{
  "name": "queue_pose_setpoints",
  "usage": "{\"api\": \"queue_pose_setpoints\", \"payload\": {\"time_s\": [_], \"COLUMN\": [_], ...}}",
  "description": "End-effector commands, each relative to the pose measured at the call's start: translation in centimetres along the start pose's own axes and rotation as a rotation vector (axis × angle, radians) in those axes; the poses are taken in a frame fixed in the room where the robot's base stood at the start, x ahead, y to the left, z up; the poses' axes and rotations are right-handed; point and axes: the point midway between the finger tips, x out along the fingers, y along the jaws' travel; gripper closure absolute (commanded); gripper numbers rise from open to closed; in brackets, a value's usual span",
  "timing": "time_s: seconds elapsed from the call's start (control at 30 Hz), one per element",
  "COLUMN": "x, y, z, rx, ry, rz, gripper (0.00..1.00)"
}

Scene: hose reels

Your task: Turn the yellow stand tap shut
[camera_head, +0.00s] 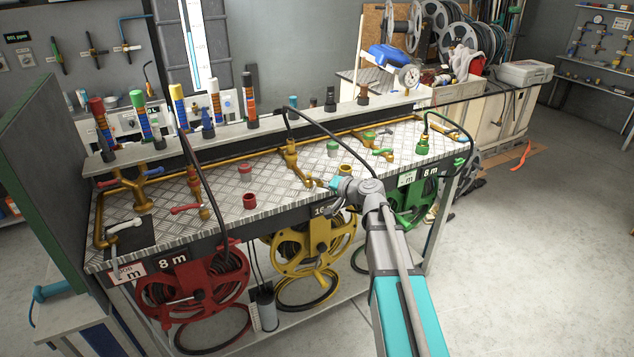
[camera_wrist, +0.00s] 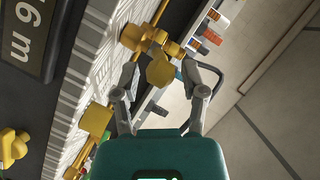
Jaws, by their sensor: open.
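The yellow stand tap (camera_head: 291,153) rises from the bench top behind the yellow hose reel (camera_head: 308,245). A black hose runs from its top. My gripper (camera_head: 328,186) is just right of the tap's lower part in the head view. In the wrist view my open gripper (camera_wrist: 158,82) has one finger on each side of a yellow end piece of the tap (camera_wrist: 160,72). I cannot tell whether either finger touches it. My gripper and arm hide part of the tap's surroundings in the head view, and the handle's exact angle is unclear.
A yellow fitting (camera_head: 346,170) stands close behind my gripper. A "16 m" plate (camera_wrist: 28,28) is on the bench's front edge. The red reel (camera_head: 192,288) is left, the green reel (camera_head: 412,204) right. Open floor (camera_head: 540,260) lies to the right.

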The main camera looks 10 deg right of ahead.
Motion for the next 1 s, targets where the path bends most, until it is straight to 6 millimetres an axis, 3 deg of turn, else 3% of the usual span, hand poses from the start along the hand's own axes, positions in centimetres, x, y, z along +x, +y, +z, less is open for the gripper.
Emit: {"api": "queue_pose_setpoints", "payload": {"time_s": [0.1, 0.3, 0.7, 1.0], "x": [1.7, 3.1, 3.4, 3.4], "y": [0.2, 0.1, 0.0, 0.0], "z": [-0.1, -0.1, -0.1, -0.1], "rx": [0.000, 0.001, 0.001, 0.001], "ry": [0.000, 0.000, 0.001, 0.001], "rz": [0.000, 0.000, 0.001, 0.000], "gripper": [0.45, 0.45, 0.45, 0.99]}}
